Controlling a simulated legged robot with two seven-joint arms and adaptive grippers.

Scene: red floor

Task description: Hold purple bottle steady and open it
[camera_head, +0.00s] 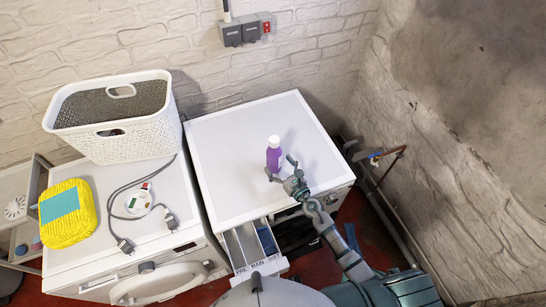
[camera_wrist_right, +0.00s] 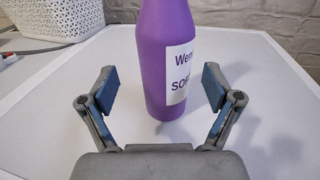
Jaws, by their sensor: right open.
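The purple bottle (camera_head: 273,159) stands upright on the white top of the right-hand machine, with a white cap (camera_head: 274,141) and a white label. My right gripper (camera_head: 281,168) is open at the bottle's near side, its two fingers spread to either side. In the right wrist view the purple bottle (camera_wrist_right: 165,60) stands beyond and between the open fingers of the gripper (camera_wrist_right: 158,92), with a gap on both sides. The bottle's top is cut off in that view. My left gripper is not in view.
An open detergent drawer (camera_head: 250,243) sticks out below the right machine top (camera_head: 225,150). On the left machine are a white basket (camera_head: 135,140), a black cable (camera_head: 125,190) and a yellow pack with a blue label (camera_head: 68,215). Pipes run along the right wall.

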